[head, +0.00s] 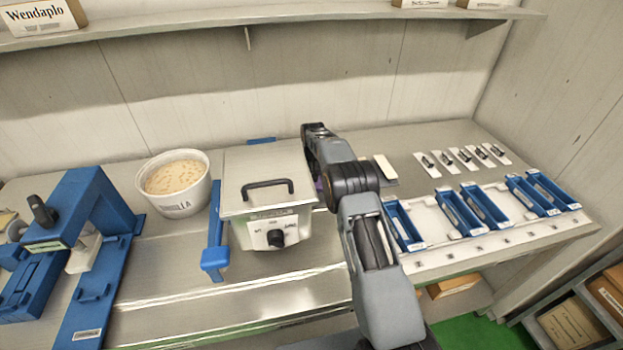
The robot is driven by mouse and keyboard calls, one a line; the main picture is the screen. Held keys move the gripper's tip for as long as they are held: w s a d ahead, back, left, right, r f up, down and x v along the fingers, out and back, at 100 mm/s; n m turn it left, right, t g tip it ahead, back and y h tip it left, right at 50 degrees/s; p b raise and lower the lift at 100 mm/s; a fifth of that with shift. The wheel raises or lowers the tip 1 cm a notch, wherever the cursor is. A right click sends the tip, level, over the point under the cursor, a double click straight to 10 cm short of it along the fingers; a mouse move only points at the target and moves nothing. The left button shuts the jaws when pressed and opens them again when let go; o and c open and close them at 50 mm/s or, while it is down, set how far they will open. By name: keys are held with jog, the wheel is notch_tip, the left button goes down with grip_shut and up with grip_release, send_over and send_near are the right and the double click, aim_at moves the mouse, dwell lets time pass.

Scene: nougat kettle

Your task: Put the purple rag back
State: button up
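A small sliver of purple, likely the purple rag (319,185), shows between the right side of the metal kettle (262,180) and my arm. The rest of it is hidden, so I cannot tell whether it lies on the bench or is held. My arm reaches up over the bench just right of the kettle and bends down at its far end. My gripper is hidden behind my own arm links, so its fingers do not show. The kettle has its lid on, with a dark handle on top and a black knob on the front.
A white tub (176,205) stands left of the kettle, beside a blue upright holder (215,240). A blue press (80,230) fills the left. Several blue trays (403,224) and small cards (428,165) lie at the right. A shelf (240,17) runs above.

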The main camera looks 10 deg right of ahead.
jog(key=shift+f, duration=0.8)
jog(key=shift+f, duration=0.2)
jog(key=o, duration=0.9)
jog(key=shift+r, duration=0.15)
